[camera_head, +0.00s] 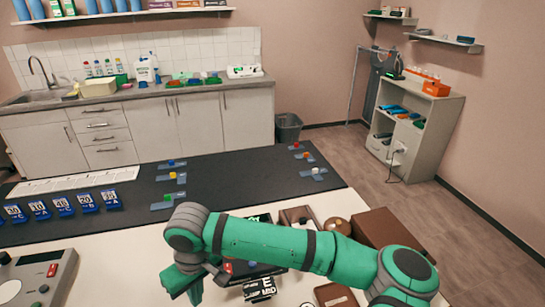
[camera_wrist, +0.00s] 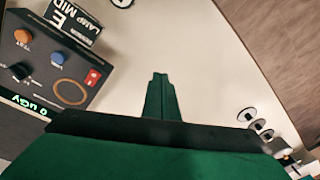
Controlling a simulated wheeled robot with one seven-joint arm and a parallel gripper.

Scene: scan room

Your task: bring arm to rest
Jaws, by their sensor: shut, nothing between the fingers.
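My green arm reaches across the lower middle of the head view, over the near white table (camera_head: 130,245). My gripper (camera_head: 195,285) hangs at the left end of the arm, over the table and right of the grey device. In the wrist view, my gripper (camera_wrist: 160,78) shows green fingers pressed together with nothing between them. It is above bare white table top there. I cannot tell its exact height over the table.
A control box (camera_wrist: 50,65) with knobs and a lamp box (camera_wrist: 72,22) lie near my gripper. A grey device (camera_head: 38,280) stands at the left. A dark mat (camera_head: 235,180) holds blue cards and small coloured parts. Brown boxes (camera_head: 385,235) lie behind my arm.

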